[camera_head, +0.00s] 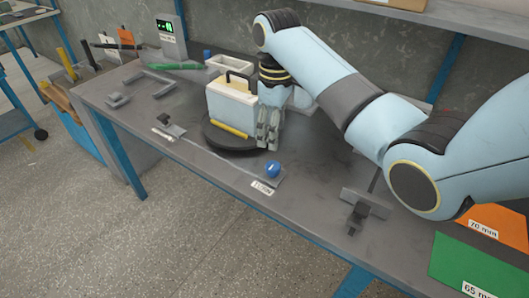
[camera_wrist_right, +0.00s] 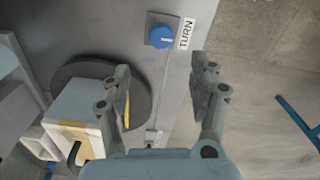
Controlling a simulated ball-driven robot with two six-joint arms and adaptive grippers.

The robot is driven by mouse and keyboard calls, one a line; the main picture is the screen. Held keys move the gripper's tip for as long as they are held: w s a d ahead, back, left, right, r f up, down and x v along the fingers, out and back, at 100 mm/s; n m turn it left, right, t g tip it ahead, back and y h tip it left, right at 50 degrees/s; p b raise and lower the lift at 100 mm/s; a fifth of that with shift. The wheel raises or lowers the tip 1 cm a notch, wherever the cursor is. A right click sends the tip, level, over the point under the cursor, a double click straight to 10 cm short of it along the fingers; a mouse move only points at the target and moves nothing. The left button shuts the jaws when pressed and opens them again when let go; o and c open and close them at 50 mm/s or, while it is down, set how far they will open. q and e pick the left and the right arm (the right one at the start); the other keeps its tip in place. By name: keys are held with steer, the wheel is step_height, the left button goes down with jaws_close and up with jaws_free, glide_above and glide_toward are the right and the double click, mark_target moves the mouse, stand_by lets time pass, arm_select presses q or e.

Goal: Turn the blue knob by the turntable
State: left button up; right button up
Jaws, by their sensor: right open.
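The blue knob (camera_head: 272,169) sits on a small grey base near the table's front edge, beside a label reading TURN (camera_head: 262,187). In the right wrist view the knob (camera_wrist_right: 161,37) lies beyond the fingertips, with a white mark on it. The dark round turntable (camera_head: 230,138) stands behind and left of the knob and bears a white box (camera_head: 231,108) with a black handle and a yellow strip. My right gripper (camera_head: 267,140) points down beside the box, apart from the knob. Its fingers (camera_wrist_right: 163,75) are open with nothing between them. My left gripper is not in view.
A green-display device (camera_head: 170,37) and a light tray (camera_head: 228,64) stand at the back. Grey brackets (camera_head: 138,83) lie at left, and another fixture (camera_head: 360,208) stands right of the knob. Green (camera_head: 470,262) and orange (camera_head: 495,228) sheets lie at right.

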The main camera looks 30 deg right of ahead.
glide_above(274, 165)
step_height(274, 165, down, 6)
steer(key=shift+r, duration=0.15)
step_height(274, 165, down, 4)
steer(key=shift+r+b, duration=0.1)
steer(key=shift+b, duration=0.3)
steer(key=shift+f, duration=0.5)
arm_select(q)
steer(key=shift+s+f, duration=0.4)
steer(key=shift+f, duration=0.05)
arm_select(e)
steer(key=shift+c, duration=0.2)
steer(key=c, duration=0.4)
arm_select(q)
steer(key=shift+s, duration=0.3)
arm_select(e)
steer(key=c, duration=0.7)
